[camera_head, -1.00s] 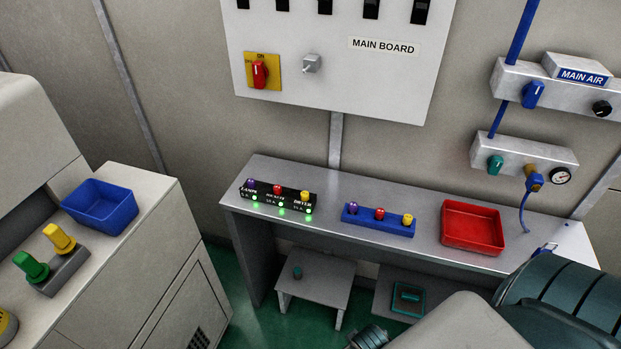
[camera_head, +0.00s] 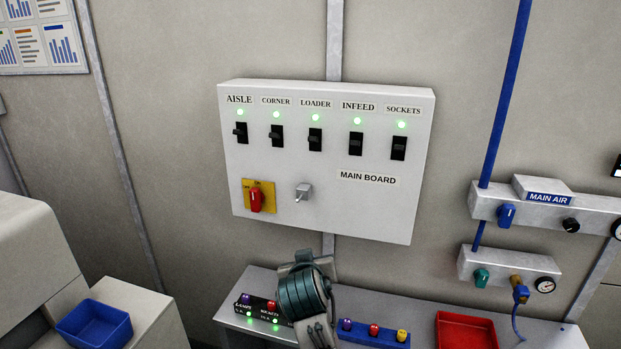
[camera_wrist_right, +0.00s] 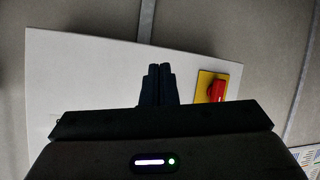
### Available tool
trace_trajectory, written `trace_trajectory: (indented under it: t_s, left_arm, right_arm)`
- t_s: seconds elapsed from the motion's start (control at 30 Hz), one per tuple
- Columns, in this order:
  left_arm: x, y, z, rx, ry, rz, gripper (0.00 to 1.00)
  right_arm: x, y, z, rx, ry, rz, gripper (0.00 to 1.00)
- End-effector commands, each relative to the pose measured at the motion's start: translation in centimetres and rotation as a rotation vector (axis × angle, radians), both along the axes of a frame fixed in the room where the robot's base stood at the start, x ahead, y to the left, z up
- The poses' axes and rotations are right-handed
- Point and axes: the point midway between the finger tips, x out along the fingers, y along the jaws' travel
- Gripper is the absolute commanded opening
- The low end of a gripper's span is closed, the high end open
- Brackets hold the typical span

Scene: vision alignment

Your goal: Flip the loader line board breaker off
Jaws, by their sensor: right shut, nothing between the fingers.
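The white main board (camera_head: 395,215) is on the wall with a row of several black breakers. The breaker under the LOADER label (camera_head: 315,139) is the middle one, and the lamp above it (camera_head: 316,117) glows green. Its lever position is too small to tell. My right arm rises from the bottom of the head view below the board; its fingertips are not clear there. In the upside-down wrist view my right gripper (camera_wrist_right: 157,85) is shut and empty in front of the board's lower part, and its body hides the breakers. My left gripper is not in view.
A red rotary switch (camera_head: 256,200) on a yellow plate and a grey knob (camera_head: 303,192) stick out below the breakers. AISLE and CORNER breakers are left of LOADER, INFEED and SOCKETS right. A bench below holds a small black breaker strip (camera_head: 248,308) and a red tray (camera_head: 466,333).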

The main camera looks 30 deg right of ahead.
Motion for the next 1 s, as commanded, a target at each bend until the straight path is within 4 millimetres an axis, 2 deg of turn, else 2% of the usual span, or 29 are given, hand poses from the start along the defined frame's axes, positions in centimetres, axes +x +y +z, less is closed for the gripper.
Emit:
trace_trajectory:
  t_s: [0.03,0.2,0.4,0.5,0.6,0.7,1.0]
  left_arm:
    - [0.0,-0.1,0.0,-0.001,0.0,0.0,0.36]
    - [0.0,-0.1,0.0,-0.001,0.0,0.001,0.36]
    - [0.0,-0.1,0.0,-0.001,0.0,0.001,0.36]
    - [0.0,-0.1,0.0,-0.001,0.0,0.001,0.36]
    - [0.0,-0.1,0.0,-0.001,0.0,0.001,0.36]
    - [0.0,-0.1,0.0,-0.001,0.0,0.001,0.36]
    - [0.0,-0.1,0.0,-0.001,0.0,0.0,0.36]
  right_arm:
    - [1.3,-0.1,2.5,-0.009,-0.05,-0.025,0.0]
    - [4.3,-0.7,9.9,-0.047,-0.197,-0.111,0.0]
    - [6.2,-1.0,18.3,-0.083,-0.35,-0.2,0.0]
    - [6.5,-1.1,21.4,-0.096,-0.405,-0.234,0.0]
    - [6.6,-1.1,23.6,-0.104,-0.441,-0.256,0.0]
    - [6.6,-1.1,24.8,-0.11,-0.461,-0.27,0.0]
    - [6.6,-1.1,25.2,-0.112,-0.468,-0.274,0.0]
